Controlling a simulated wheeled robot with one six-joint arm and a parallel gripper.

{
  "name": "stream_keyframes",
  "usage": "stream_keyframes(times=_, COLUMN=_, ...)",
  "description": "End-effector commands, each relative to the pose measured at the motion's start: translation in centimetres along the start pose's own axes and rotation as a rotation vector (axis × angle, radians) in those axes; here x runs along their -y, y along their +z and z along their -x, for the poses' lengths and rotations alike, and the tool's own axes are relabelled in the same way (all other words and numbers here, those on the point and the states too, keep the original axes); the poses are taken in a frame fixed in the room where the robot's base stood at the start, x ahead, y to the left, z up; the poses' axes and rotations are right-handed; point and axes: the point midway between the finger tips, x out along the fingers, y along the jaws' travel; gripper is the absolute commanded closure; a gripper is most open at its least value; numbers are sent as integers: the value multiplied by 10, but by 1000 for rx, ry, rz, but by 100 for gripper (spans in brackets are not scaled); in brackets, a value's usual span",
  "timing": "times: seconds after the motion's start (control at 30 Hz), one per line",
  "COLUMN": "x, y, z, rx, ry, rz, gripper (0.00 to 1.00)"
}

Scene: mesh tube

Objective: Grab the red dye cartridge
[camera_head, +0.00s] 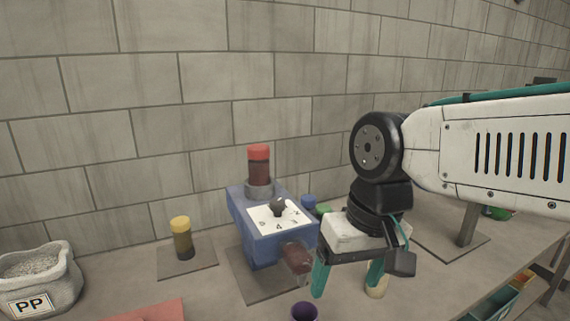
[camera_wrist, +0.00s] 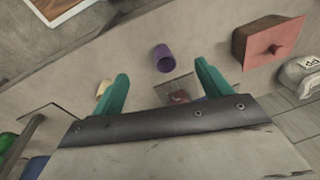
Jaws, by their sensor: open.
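The red-capped dye cartridge (camera_head: 259,166) stands upright in the top of a blue dosing machine (camera_head: 256,243) in the head view. Its body is dark red. My gripper (camera_head: 347,280) is open and points down, to the right of the machine and lower than the cartridge in the picture. Its teal fingers hold nothing. In the wrist view my gripper (camera_wrist: 160,78) shows both fingers spread apart. A small dark red part (camera_wrist: 180,96) shows near the right finger there; I cannot tell it is the cartridge.
A yellow-capped cartridge (camera_head: 182,240) stands left of the machine. Blue (camera_head: 309,202) and green (camera_head: 323,211) caps show behind it. A purple cup (camera_head: 304,312) is in front. A PP bag (camera_head: 40,278) stands far left. A brick wall (camera_head: 180,90) is close behind.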

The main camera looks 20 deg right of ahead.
Motion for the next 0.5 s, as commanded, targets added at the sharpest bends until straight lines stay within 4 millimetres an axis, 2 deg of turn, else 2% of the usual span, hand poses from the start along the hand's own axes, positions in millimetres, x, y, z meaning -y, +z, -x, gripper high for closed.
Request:
stream_keyframes(times=0.07, x=20, y=-22, z=2, rx=4, ry=-120, rz=-200, gripper=23)
stream_keyframes(times=0.17, x=50, y=-69, z=10, rx=25, ry=-330, rz=-576, gripper=23)
stream_keyframes(times=0.27, x=68, y=-130, z=24, rx=81, ry=-561, rz=-1007, gripper=23)
stream_keyframes(times=0.3, x=70, y=-156, z=30, rx=113, ry=-650, rz=-1175, gripper=23)
stream_keyframes(times=0.4, x=66, y=-216, z=44, rx=210, ry=-856, rz=-1559, gripper=23)
stream_keyframes(times=0.5, x=52, y=-262, z=54, rx=308, ry=-1017, rz=-1846, gripper=23)
